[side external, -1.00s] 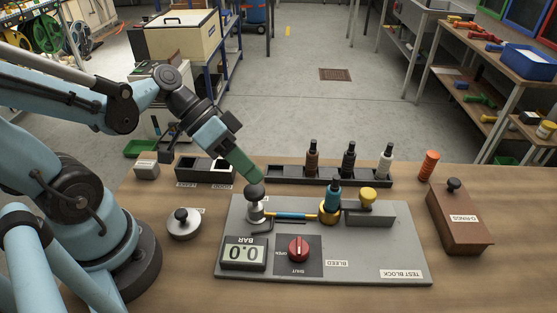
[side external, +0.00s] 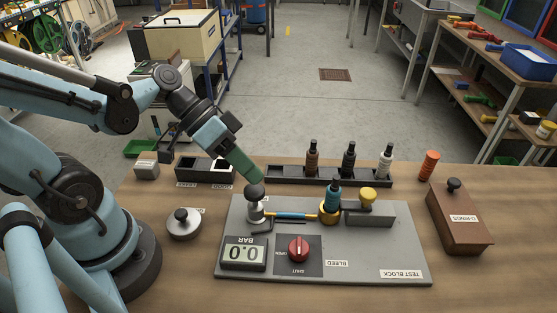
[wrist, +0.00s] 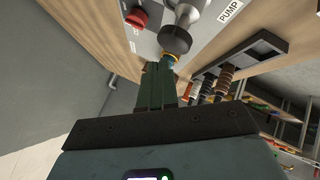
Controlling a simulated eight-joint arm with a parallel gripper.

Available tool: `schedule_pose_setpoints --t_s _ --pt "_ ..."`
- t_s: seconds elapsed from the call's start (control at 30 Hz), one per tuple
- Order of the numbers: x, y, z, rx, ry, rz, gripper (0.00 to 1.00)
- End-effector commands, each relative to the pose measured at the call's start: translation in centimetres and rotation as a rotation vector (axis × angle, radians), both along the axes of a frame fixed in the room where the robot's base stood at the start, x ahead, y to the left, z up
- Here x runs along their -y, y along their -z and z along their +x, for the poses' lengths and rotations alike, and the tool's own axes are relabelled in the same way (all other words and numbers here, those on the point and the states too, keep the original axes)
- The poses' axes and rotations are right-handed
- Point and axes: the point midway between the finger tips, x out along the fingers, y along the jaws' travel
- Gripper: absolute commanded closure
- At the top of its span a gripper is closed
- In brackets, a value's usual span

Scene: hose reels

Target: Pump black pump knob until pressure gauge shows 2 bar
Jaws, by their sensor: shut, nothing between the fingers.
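The black pump knob (side external: 255,189) tops the silver pump at the left back of the grey test block (side external: 385,258). My gripper (side external: 258,180), with green fingers, is shut and empty. It slants down from the upper left, its tips at the top of the knob; whether they touch it I cannot tell. In the wrist view the knob (wrist: 175,39) is just beyond the shut fingers (wrist: 158,72). The pressure gauge (side external: 244,253), at the front left of the block, appears upside down and reads 0.0 bar.
A red bleed valve knob (side external: 298,248) is right of the gauge. A blue-topped brass fitting (side external: 331,205) and a yellow knob (side external: 368,195) stand right of the pump. Behind is a black rack (side external: 280,175) with several nozzles. A brown O-rings box (side external: 458,220) is at right.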

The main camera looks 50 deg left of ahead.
Motion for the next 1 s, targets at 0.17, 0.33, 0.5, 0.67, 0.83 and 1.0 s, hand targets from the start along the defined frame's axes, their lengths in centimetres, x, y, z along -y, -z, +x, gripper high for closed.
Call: schedule_pose_setpoints --t_s 0.17,0.33,0.5,0.67,0.83,1.0 --pt "0.0 0.0 0.0 0.0 0.0 0.0 1.0" --pt "0.0 0.2 0.01 0.0 0.0 0.0 1.0" --pt "-0.01 0.75 0.01 0.0 0.0 0.0 1.0" --pt "-0.01 0.85 0.01 0.0 0.0 0.0 1.0" --pt "-0.01 0.85 0.0 0.0 0.0 0.0 1.0" --pt "-0.01 0.99 0.01 0.0 0.0 0.0 1.0"
